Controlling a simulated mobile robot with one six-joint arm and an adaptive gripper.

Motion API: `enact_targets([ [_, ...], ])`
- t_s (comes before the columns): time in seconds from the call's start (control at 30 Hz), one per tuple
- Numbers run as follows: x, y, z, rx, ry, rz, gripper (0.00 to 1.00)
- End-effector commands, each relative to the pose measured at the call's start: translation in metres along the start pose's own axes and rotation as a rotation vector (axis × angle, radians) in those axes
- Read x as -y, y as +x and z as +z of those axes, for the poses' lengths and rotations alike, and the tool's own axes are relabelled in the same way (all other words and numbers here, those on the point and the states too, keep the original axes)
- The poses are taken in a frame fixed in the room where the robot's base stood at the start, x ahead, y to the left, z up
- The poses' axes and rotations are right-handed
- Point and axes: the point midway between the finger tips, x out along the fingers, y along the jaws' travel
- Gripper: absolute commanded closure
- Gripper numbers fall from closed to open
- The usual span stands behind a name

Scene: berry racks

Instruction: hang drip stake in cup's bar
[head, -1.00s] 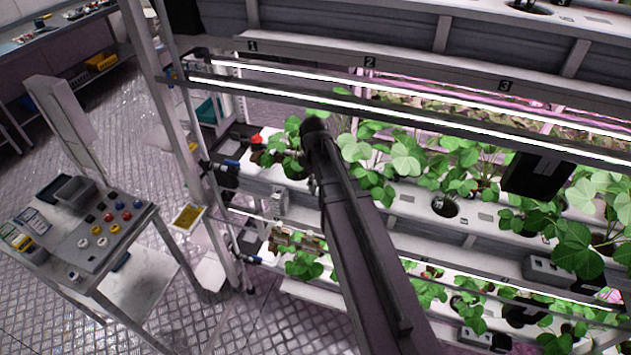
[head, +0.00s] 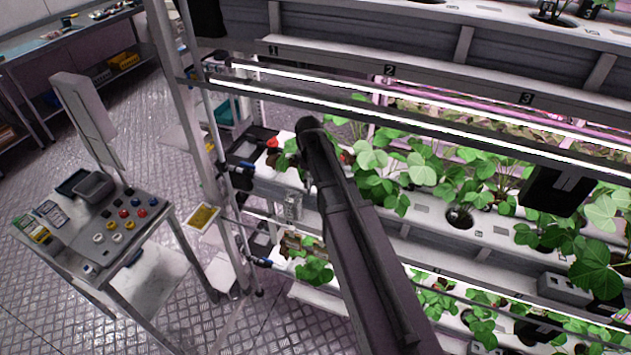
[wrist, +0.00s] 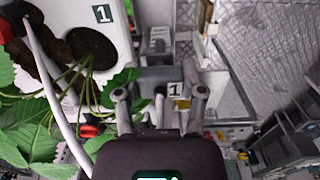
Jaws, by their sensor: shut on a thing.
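In the wrist view my gripper (wrist: 160,102) points away from the camera with its fingers apart. It is shut on a slim grey piece between them, which I take to be the drip stake (wrist: 160,112); its shape is hard to make out. A thin white drip tube (wrist: 48,75) curves from the upper left down beside my gripper. To the left is the white trough with its number 1 tag (wrist: 103,13) and a cup of dark soil (wrist: 92,46) with strawberry stems. The cup's bar cannot be made out. In the head view my arm hides my gripper.
Strawberry leaves (wrist: 30,138) crowd the left of the wrist view, around a red part (wrist: 88,131). In the head view, lamp bars (head: 420,112) run above the trough. A rack post (head: 185,110) stands left of my arm. A side table (head: 85,240) with small coloured parts stands left.

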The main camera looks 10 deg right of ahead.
Motion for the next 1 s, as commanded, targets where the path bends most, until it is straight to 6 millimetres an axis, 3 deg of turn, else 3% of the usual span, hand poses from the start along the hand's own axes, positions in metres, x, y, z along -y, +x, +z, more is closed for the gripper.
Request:
enact_targets([
  [0.93,-0.01,0.0,-0.067,0.0,-0.001,0.0,0.71],
  [1.0,-0.009,0.008,-0.067,0.0,-0.001,0.0,0.71],
])
